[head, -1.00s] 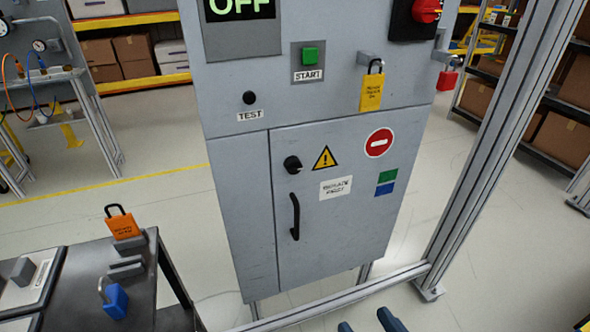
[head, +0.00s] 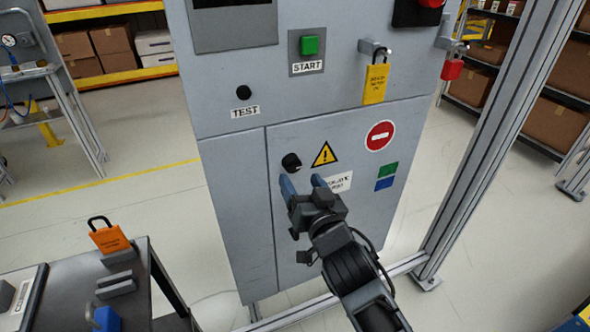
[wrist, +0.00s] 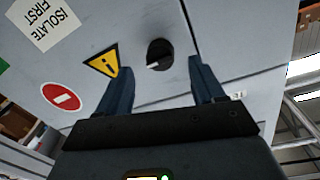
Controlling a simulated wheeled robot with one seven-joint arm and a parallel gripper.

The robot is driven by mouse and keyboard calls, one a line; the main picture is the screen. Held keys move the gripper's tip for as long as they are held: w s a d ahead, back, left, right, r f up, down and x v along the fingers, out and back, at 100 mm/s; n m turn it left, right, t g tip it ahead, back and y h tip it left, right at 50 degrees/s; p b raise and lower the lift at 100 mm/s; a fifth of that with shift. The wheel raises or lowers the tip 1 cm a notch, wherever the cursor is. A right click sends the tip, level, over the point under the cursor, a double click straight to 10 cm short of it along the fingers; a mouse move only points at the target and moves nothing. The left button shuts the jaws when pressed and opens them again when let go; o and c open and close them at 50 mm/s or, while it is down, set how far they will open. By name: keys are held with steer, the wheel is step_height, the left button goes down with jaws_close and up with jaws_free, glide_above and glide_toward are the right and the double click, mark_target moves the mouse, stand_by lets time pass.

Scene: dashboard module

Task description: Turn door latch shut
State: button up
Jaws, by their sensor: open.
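The door latch (head: 291,162) is a round black knob near the upper left corner of the grey cabinet door (head: 350,245). In the wrist view the latch (wrist: 159,54) shows a pale pointer mark on its face and lies beyond the fingertips, between them. My gripper (head: 303,182) is open, with two blue fingers pointing at the door just below the latch in the head view. In the wrist view my gripper (wrist: 160,78) straddles the latch sideways; I cannot tell whether it touches. The door's black handle is hidden behind my arm.
A yellow padlock (head: 375,82) and a red padlock (head: 453,67) hang at the cabinet's upper right. An aluminium post (head: 500,130) stands at right. A dark table (head: 150,285) with an orange padlock (head: 108,237) and a blue padlock (head: 104,318) is at lower left.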

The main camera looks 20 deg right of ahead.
mark_target(293, 168)
steer(key=shift+w+d, duration=0.1)
steer(key=shift+w, duration=2.2)
steer(key=c, duration=1.1)
